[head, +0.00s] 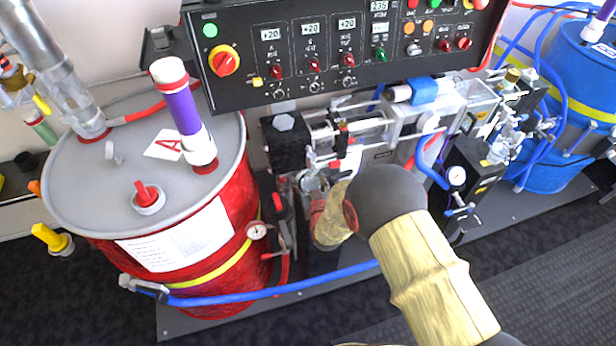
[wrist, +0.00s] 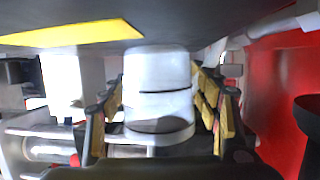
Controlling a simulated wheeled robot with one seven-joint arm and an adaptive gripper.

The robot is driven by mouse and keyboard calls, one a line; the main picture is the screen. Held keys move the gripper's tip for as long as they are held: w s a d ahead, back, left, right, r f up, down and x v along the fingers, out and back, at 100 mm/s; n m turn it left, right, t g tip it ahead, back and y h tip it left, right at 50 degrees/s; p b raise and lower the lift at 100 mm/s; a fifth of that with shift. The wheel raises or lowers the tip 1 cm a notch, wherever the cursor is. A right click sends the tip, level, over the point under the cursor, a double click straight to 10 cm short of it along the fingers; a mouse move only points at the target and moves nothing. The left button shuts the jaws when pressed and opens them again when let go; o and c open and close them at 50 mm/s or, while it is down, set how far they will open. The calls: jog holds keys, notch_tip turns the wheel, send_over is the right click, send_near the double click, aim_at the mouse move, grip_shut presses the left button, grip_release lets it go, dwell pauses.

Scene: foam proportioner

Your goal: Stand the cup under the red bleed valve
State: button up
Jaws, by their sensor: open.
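My gripper (wrist: 158,120) is open in the wrist view, its yellow-padded fingers apart. A white stepped cylinder (wrist: 158,85) shows between them; I cannot tell whether it is the cup or a machine part, or whether the fingers touch it. In the head view my yellow-sleeved arm reaches into the middle of the machine, and I cannot make out the fingers there. A red valve handle (head: 278,203), possibly the bleed valve, stands right of the red drum, above a red hose. I cannot identify the cup with certainty in either view.
The red drum (head: 215,255) stands at left, with a gauge (head: 257,231) beside it. A blue hose (head: 285,288) crosses low in front. The black control panel (head: 340,50) overhangs the pumps. A blue drum (head: 570,85) stands at right. Dark floor (head: 560,250) is clear at lower right.

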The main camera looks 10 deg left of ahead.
jog(key=p+v, duration=0.3)
jog(key=v, duration=0.9)
jog(key=shift+r, duration=0.2)
jog(key=shift+w, duration=0.1)
